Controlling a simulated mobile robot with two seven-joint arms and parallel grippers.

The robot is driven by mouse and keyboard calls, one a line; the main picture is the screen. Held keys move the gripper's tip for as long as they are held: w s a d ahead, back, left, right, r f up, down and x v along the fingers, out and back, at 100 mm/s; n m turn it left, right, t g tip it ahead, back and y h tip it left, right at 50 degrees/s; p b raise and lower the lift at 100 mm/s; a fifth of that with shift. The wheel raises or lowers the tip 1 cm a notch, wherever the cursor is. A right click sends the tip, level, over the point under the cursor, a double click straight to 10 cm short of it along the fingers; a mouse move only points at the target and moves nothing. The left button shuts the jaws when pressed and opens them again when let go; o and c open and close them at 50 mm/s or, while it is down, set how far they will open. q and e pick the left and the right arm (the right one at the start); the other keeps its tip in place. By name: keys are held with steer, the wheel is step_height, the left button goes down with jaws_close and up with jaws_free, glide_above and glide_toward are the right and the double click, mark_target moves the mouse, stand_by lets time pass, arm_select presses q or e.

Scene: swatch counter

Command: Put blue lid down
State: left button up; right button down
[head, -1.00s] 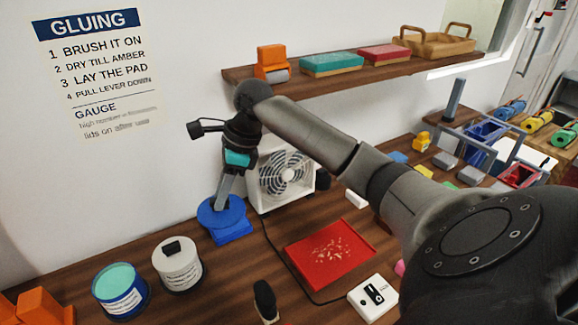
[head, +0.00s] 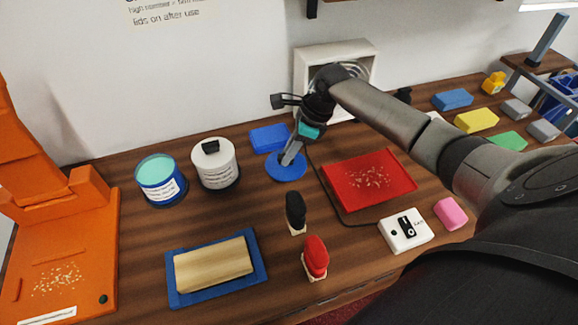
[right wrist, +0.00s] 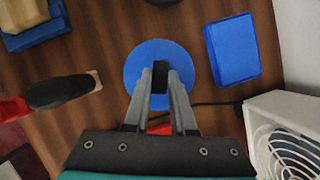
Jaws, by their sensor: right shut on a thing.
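My right gripper (head: 290,154) is shut on the black knob of the round blue lid (head: 286,172). In the right wrist view the fingers (right wrist: 161,78) pinch the knob, with the blue lid (right wrist: 135,66) spread flat beneath them. The lid is level, at or just above the wooden counter; I cannot tell whether it touches. It is in front of a blue block (head: 268,138) and left of the red tray (head: 402,190). An open blue-labelled tin (head: 162,187) with teal contents stands to the left. My left gripper is out of view.
A white tin with a black-knobbed lid (head: 214,167) stands left of the lid. Black-handled (head: 295,209) and red-handled (head: 315,254) brushes stand in front. A white fan (head: 305,75) is behind. Bare counter (head: 240,215) lies front-left of the lid.

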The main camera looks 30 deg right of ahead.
mark_target(289, 165)
step_height(289, 165, down, 4)
steer(key=shift+f+b, duration=0.15)
steer(key=shift+b, duration=0.5)
steer(key=shift+f, duration=0.15)
steer(key=c, duration=0.7)
jaws_free()
steer(key=shift+c, duration=0.2)
steer(key=p+v, duration=0.3)
steer(key=v, duration=0.9)
